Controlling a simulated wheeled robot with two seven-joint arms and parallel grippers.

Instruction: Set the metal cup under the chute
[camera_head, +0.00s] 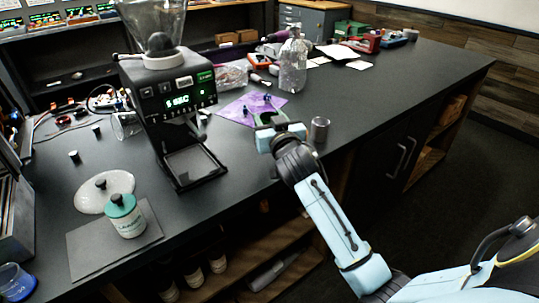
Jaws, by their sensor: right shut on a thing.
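The metal cup (319,129) is a small grey cylinder standing upright near the front edge of the dark counter, just right of my right gripper. My right gripper (269,121) is over the counter by the purple mat, shut on a small grey-green thing that its fingers mostly hide; I cannot tell what it is. The black grinder (168,97) stands left of the gripper with a clear hopper on top and a lit green display. My left gripper is not in view.
A purple mat (236,112) with small dark parts lies behind the gripper. A green-lidded jar (126,220) stands on a grey mat (91,253) at the front left. The counter right of the cup is clear.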

